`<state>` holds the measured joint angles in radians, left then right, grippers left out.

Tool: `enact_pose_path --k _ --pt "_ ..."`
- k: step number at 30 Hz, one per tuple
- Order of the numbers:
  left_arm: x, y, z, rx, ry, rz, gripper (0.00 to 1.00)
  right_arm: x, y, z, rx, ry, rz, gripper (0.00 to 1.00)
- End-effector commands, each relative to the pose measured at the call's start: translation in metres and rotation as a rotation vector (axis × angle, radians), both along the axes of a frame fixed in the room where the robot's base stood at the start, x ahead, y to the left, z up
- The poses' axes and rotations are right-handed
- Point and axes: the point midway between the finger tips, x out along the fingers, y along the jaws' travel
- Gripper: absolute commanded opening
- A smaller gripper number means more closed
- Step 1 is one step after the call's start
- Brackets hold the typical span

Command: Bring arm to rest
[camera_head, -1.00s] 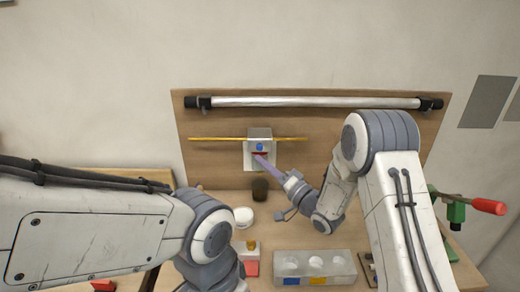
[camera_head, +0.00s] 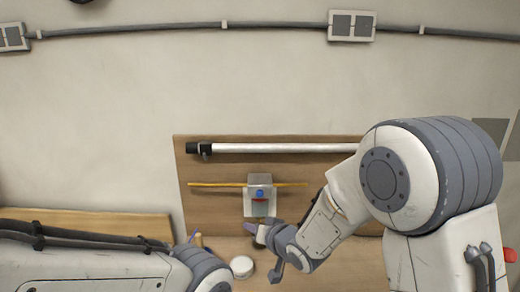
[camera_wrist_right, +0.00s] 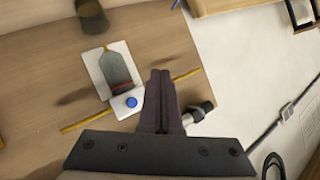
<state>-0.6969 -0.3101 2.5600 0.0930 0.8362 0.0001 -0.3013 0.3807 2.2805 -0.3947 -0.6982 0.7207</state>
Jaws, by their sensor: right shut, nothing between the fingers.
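My right gripper (camera_head: 256,230) is in front of the wooden wall board (camera_head: 230,165), just below the small grey box (camera_head: 258,193) with a blue button (camera_head: 260,194) and a red mark. Its dark fingers (camera_wrist_right: 160,78) lie together in the right wrist view, with nothing between them. They appear beside the box, whose blue button (camera_wrist_right: 131,102) shows left of them. My left arm (camera_head: 90,268) enters from the left; its gripper is out of view.
A yellow rod (camera_head: 215,184) runs across the board by the box. Above it is a pale bar (camera_head: 270,148) with a dark clamp (camera_head: 200,149). A round white thing (camera_head: 242,266) is on the table. Wall boxes (camera_head: 352,25) and a cable run higher up.

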Motion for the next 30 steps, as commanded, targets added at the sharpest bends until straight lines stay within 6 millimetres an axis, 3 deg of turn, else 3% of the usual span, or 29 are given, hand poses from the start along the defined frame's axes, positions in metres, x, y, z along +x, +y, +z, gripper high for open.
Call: enact_pose_path --k 5,9,15,18,23,30 --pt "0.0 0.0 0.0 0.0 0.0 0.0 0.5 -0.071 -0.007 -0.007 -0.3 0.166 0.041 0.0" --pt "0.0 0.0 0.0 0.0 0.0 0.0 0.5 -0.146 -0.021 -0.015 -0.502 0.334 0.137 0.0" --pt "0.0 0.0 0.0 0.0 0.0 0.0 0.5 -0.262 -0.047 -0.018 -0.709 0.569 0.355 0.0" --pt "0.0 0.0 0.0 0.0 0.0 0.0 0.5 -0.303 -0.058 -0.017 -0.765 0.65 0.455 0.0" --pt "0.0 0.0 0.0 0.0 0.0 0.0 0.5 -0.336 -0.069 -0.015 -0.804 0.717 0.542 0.0" --pt "0.0 0.0 0.0 0.0 0.0 0.0 0.5 -0.34 -0.07 -0.015 -0.81 0.728 0.552 0.0"
